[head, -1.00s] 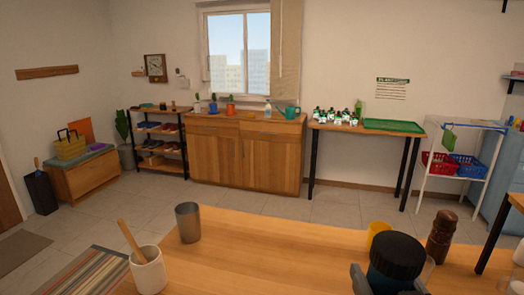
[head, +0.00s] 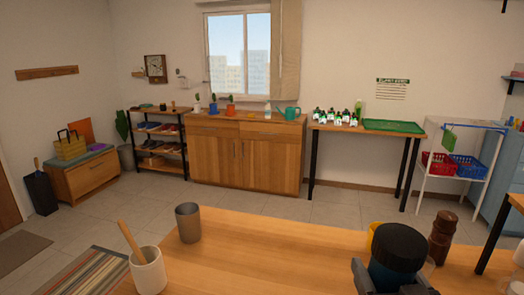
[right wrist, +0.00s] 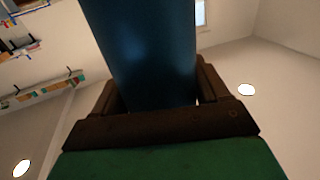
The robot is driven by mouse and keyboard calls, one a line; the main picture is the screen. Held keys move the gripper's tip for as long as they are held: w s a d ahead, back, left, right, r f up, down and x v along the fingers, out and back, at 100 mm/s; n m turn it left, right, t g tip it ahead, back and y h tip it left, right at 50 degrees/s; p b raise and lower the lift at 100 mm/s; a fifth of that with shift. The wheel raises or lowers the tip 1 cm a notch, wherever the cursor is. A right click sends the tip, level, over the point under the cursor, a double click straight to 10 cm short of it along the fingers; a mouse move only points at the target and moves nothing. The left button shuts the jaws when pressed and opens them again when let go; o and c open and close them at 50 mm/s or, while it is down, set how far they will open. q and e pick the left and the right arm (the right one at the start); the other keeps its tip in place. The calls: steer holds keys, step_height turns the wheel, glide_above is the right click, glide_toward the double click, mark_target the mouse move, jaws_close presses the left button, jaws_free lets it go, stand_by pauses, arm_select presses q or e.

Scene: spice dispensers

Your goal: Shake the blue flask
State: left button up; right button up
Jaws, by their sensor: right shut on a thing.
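The blue flask (head: 393,275) has a wide black lid and stands roughly upright at the bottom right of the head view. My right gripper (head: 393,287) is shut on it, with dark fingers on either side. In the right wrist view the flask (right wrist: 148,50) is a dark blue cylinder between the brown fingers of my right gripper (right wrist: 158,98). The flask's base is hidden in the head view, so I cannot tell its height above the table. My left gripper is not in view.
On the wooden table (head: 270,255), a brown pepper mill (head: 441,235) and a yellow cup (head: 374,232) stand close to the flask. A grey tumbler (head: 188,222) and a white pot (head: 148,272) with a wooden stick stand left. The middle of the table is clear.

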step_height(320, 180, down, 6)
steer(key=shift+f, duration=0.4)
step_height(320, 180, up, 6)
steer(key=shift+r, duration=0.15)
step_height(320, 180, down, 6)
steer(key=shift+f, duration=0.2)
step_height(320, 180, up, 6)
steer(key=shift+r, duration=0.1)
step_height(320, 180, down, 6)
steer(key=shift+f, duration=0.1)
step_height(320, 180, up, 7)
steer(key=shift+f, duration=0.1)
step_height(320, 180, down, 7)
steer(key=shift+r, duration=0.15)
step_height(320, 180, up, 6)
steer(key=shift+f, duration=0.2)
steer(key=shift+r, duration=0.35)
step_height(320, 180, down, 6)
steer(key=shift+f, duration=0.1)
